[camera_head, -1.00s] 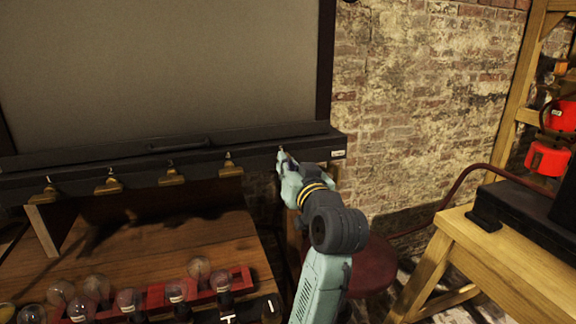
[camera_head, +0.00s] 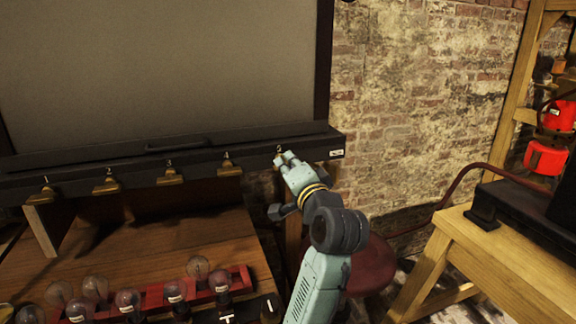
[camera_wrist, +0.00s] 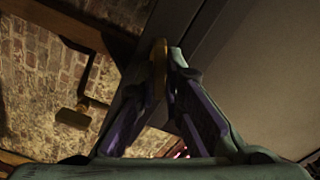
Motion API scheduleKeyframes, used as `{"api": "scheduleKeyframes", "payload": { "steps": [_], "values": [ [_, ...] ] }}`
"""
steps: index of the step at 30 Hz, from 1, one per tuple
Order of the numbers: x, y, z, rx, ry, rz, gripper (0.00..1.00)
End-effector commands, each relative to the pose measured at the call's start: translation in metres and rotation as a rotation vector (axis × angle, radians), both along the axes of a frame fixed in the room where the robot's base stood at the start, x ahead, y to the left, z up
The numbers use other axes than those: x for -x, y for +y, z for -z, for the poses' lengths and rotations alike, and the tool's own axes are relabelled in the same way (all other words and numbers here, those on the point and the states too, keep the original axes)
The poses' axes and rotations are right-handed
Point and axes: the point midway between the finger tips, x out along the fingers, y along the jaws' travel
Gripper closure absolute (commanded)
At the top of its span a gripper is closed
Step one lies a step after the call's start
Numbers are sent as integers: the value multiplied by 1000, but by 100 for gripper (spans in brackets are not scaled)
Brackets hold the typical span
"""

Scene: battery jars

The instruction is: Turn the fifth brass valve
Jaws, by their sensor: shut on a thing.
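A dark ledge (camera_head: 120,170) under the large grey panel carries a row of numbered brass valves. The first (camera_head: 42,195), second (camera_head: 106,186), third (camera_head: 170,177) and fourth (camera_head: 228,168) are in plain view in the head view. My gripper (camera_head: 285,160) is at the fifth position, near the ledge's right end, and hides most of the valve there. In the wrist view, my gripper (camera_wrist: 163,60) has its fingertips shut on an upright brass piece, the fifth valve (camera_wrist: 158,75). How far that valve is turned cannot be told.
Below the ledge is a wooden bench (camera_head: 180,235) with a red rack (camera_head: 240,281) and glass bulbs. A dark red stool (camera_head: 365,270) stands behind my arm. A wooden table (camera_head: 455,235) is at the right.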

Motion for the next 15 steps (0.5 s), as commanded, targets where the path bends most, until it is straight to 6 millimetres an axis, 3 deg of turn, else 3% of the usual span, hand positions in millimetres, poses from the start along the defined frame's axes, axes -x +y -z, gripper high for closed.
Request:
{"api": "scheduleKeyframes", "payload": {
  "steps": [15],
  "values": [
    [0,-1,2,-372,120,1,100]
  ]
}}
